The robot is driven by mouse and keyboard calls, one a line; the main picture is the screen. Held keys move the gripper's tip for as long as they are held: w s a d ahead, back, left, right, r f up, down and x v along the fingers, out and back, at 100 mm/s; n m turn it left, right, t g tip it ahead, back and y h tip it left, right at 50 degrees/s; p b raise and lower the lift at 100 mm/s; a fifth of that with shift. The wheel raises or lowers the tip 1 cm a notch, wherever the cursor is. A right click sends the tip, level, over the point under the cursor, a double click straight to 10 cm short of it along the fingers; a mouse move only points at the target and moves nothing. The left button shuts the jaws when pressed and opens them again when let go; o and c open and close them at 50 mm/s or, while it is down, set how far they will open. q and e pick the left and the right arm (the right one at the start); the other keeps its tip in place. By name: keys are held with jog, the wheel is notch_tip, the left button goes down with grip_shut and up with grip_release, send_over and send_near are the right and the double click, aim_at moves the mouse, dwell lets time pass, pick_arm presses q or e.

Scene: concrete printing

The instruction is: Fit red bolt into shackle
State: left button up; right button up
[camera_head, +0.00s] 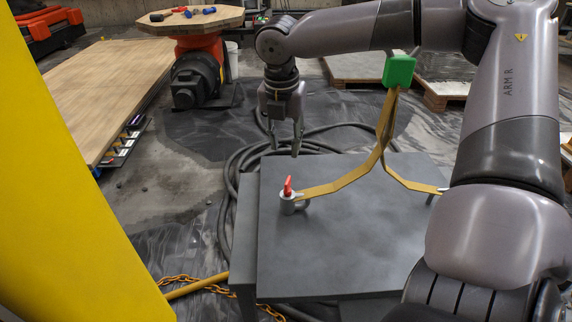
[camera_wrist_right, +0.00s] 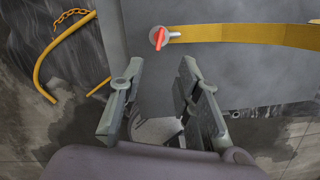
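The red bolt (camera_head: 288,186) stands nearly upright at the top of the grey shackle (camera_head: 288,206) on the grey table's left part. How deep it sits in the shackle is unclear. The shackle is at the end of a yellow strap (camera_head: 335,184). In the right wrist view the red bolt (camera_wrist_right: 159,41) and shackle (camera_wrist_right: 153,35) lie beyond the fingertips. My right gripper (camera_head: 285,151) points down, open and empty, above and behind the bolt, apart from it. Its spread fingers also show in the right wrist view (camera_wrist_right: 161,70). My left gripper is not in view.
The grey table (camera_head: 340,250) is mostly bare. The strap rises to a green block (camera_head: 398,70) and comes down again at the right. Black hoses (camera_head: 232,165) and an orange chain (camera_head: 185,280) lie on the floor. A yellow panel (camera_head: 60,170) fills the left.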

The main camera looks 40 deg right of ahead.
jog(key=b, duration=0.1)
send_over(288, 180)
jog(key=a, duration=0.1)
jog(key=f, duration=0.5)
jog(key=shift+s+f, duration=0.2)
jog(key=shift+s, duration=0.1)
jog(key=f, duration=0.1)
jog(key=f+b, duration=0.1)
jog(key=f, duration=0.1)
jog(key=shift+w+d, duration=0.1)
jog(key=shift+d, duration=0.1)
jog(key=f, duration=0.1)
jog(key=f+b, duration=0.1)
jog(key=f, duration=0.2)
jog(key=shift+w+d, duration=0.2)
jog(key=shift+d, duration=0.05)
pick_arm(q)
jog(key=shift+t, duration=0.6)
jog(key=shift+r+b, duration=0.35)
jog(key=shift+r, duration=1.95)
pick_arm(e)
jog(key=shift+d+f, duration=0.1)
jog(key=shift+f, duration=0.65)
grip_shut()
